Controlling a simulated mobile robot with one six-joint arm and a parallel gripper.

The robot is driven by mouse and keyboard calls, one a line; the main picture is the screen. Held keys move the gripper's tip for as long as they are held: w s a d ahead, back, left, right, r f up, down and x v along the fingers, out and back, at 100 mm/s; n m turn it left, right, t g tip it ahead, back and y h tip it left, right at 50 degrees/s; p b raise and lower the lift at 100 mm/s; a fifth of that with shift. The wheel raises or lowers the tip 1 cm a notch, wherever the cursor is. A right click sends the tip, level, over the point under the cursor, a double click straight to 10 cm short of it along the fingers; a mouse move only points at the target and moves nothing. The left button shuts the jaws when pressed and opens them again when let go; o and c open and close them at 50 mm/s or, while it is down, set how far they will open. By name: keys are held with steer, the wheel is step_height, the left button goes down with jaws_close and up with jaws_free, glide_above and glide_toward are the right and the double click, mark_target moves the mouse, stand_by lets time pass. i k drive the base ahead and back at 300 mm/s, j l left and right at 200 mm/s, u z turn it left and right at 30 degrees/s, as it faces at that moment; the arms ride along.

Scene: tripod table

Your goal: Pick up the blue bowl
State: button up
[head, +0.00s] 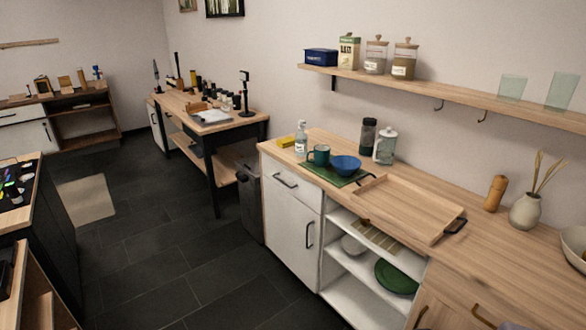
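The blue bowl (345,166) stands upright on a dark green mat (330,176) on the wooden counter, right of the picture's middle. A dark green mug (319,154) stands on the same mat, close to the bowl's left side. I cannot tell whether the bowl and mug touch. The inside of the bowl looks empty. My gripper does not show in the head view.
A wooden tray (405,205) with dark handles lies right of the mat. A glass jar (386,146), a dark grinder (368,135) and a clear bottle (301,138) stand around the bowl. A wall shelf (450,98) hangs above. Dark floor (190,262) lies open at left.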

mark_target(345, 165)
steer(key=i+j+z, duration=0.3)
steer(key=i+z, duration=0.2)
steer(key=i, duration=0.25)
steer(key=i+j+z, duration=0.95)
steer(key=i+j, duration=0.2)
steer(key=j, duration=0.3)
